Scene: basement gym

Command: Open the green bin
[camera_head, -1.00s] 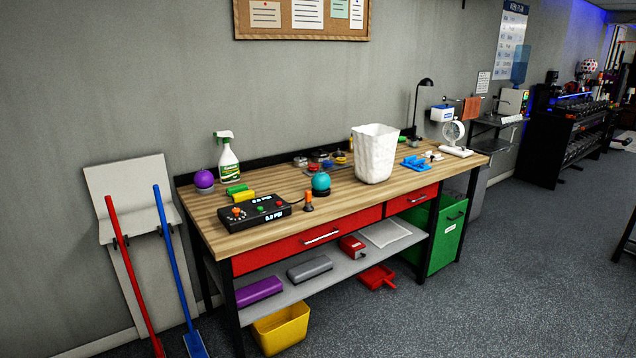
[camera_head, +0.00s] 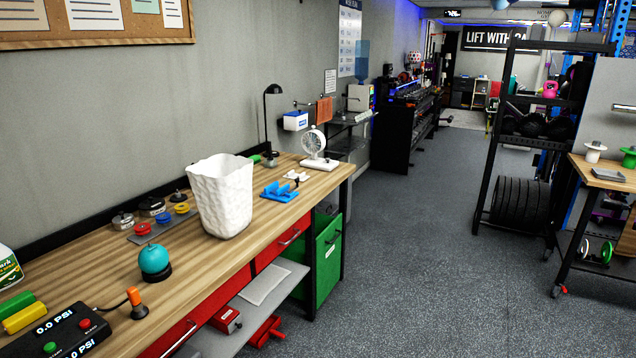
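The green bin (camera_head: 327,257) stands under the right end of the wooden workbench. Its green front faces the open floor, with a dark handle near the top and a small white label. The front looks closed. The bench top and a black leg hide part of the bin. Neither of my grippers shows in the head view.
The wooden workbench (camera_head: 190,262) holds a white basket (camera_head: 222,195), a small fan (camera_head: 316,148) and a blue holder (camera_head: 280,191). A red dustpan (camera_head: 266,331) lies below it. The grey floor (camera_head: 430,240) is clear to the right, up to a black rack (camera_head: 490,140).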

